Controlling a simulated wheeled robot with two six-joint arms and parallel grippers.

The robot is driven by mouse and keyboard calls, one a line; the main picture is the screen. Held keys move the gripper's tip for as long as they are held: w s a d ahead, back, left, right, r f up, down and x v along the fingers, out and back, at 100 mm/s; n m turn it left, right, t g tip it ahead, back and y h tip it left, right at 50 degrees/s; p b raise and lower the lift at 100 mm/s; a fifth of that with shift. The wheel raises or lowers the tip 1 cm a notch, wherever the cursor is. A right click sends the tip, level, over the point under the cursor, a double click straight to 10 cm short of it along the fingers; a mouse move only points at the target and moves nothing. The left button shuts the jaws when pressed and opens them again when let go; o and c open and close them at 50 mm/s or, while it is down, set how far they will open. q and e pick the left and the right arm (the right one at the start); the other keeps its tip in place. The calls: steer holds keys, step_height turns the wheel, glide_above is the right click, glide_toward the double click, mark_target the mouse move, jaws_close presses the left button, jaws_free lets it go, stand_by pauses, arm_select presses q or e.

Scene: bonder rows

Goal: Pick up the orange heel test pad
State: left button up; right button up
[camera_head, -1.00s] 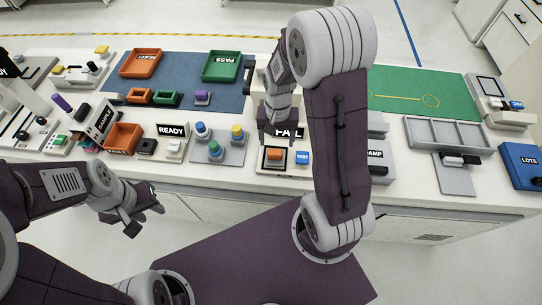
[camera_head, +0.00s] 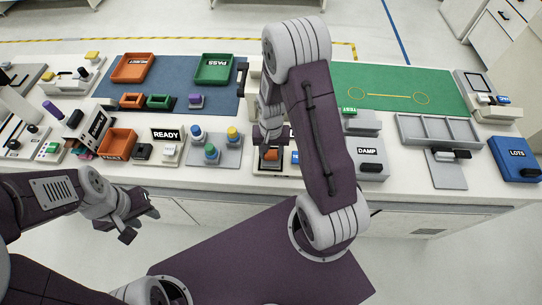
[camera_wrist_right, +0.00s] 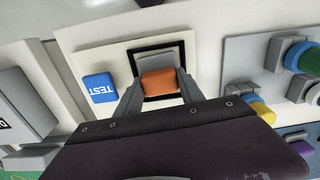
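The orange heel test pad (camera_head: 271,154) sits on a small pale tester on the bench. In the right wrist view the orange pad (camera_wrist_right: 159,83) lies over a grey square with a black border. My right gripper (camera_head: 270,141) points down over it. In the right wrist view its fingers (camera_wrist_right: 160,88) stand on either side of the pad, spread apart and very close to its sides; I cannot tell whether they touch it. The pad appears to rest in its place. My left gripper (camera_head: 134,216) is open and empty, in front of the bench.
A blue TEST button (camera_wrist_right: 100,88) is beside the pad. A grey plate (camera_head: 214,152) with blue, green and yellow knobs stands to the left, and the DAMP box (camera_head: 368,158) to the right. My right arm hides part of the bench.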

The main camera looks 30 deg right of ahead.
mark_target(271, 152)
steer(key=c, duration=0.6)
steer(key=shift+w+r, duration=0.1)
steer(key=shift+r, duration=0.1)
step_height(271, 152, up, 4)
steer(key=shift+f, duration=0.15)
steer(key=s+d+r, duration=0.2)
steer(key=s, duration=0.1)
steer(key=s+d+r, duration=0.2)
steer(key=d, duration=0.1)
steer(key=s+d+r+b, duration=0.1)
steer(key=s+d+r, duration=0.2)
steer(key=shift+s, duration=0.35)
